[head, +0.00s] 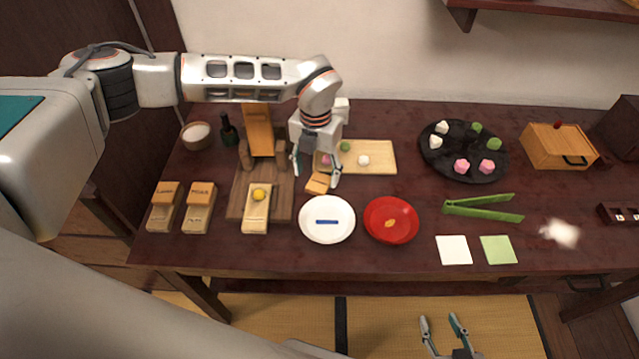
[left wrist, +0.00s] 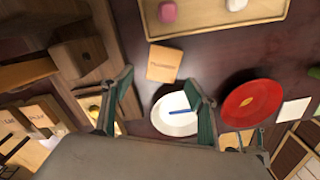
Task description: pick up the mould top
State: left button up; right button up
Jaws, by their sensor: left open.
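The mould top (head: 317,183), a small light-wood block, lies on the dark table between the wooden stand and the white plate. The left wrist view shows it with dark lettering (left wrist: 163,63), apart from the fingers. My left gripper (head: 315,174) is open and empty, pointing down with its fingers spread above the mould top. Its two fingers also show in the left wrist view (left wrist: 159,88). An uncovered mould base (head: 256,222) holds a yellow ball (head: 259,195) in front of the stand. My right gripper (head: 443,322) is open and empty in front of the table, low in the head view.
A white plate (head: 312,233) with a blue strip and a red plate (head: 375,231) stand close in front. A wooden board (head: 382,166) with sweets lies behind. The wooden stand (head: 260,130) rises to the left. Two covered moulds (head: 160,218) (head: 195,220) sit further left.

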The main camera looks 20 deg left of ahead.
aim_at(318, 185)
pick_arm(q)
notch_tip(318, 185, down, 4)
jog(key=shift+d+f, duration=0.1)
jog(key=shift+d, duration=0.05)
jog(key=shift+c, duration=0.3)
jog(key=c, duration=1)
jog(key=shift+c, duration=0.2)
